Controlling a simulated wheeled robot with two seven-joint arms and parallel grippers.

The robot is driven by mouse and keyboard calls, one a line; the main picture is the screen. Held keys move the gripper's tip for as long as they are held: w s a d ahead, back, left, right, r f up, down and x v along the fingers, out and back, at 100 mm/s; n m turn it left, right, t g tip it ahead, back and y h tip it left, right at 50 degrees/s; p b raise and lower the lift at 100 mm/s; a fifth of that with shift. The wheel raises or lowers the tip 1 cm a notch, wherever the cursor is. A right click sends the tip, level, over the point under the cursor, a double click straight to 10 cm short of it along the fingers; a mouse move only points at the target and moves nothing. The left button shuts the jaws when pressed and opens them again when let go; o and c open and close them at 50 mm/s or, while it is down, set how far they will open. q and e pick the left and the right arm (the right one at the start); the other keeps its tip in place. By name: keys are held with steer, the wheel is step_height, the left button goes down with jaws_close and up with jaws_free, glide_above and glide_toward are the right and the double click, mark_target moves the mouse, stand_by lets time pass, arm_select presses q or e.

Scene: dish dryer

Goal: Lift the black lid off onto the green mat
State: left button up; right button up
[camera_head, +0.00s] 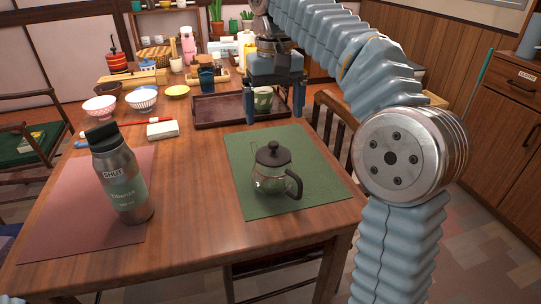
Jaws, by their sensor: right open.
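A small glass teapot with a black handle (270,178) stands upright on the green mat (315,192). Its black lid (273,154) with a round knob sits on top of it. My right gripper (274,115) is above and behind the teapot, over the dark tray, pointing down. Its two fingers are apart, and a green cup (263,98) shows between them; I cannot tell whether the cup is touched. It looks farther back than the fingers. My left gripper is not in view.
A steel bottle (121,180) stands on the red mat (65,215) at the left. The dark tray (215,112) lies behind the green mat. Bowls (141,99), a white block (162,129) and other tableware fill the back left. The wood between the mats is clear.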

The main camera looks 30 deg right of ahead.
mark_target(274, 143)
step_height(274, 143, down, 9)
steer(key=shift+w+b, duration=0.1)
steer(key=shift+b, duration=0.9)
steer(key=shift+c, duration=0.2)
steer(key=c, duration=1.1)
steer(key=shift+c, duration=0.2)
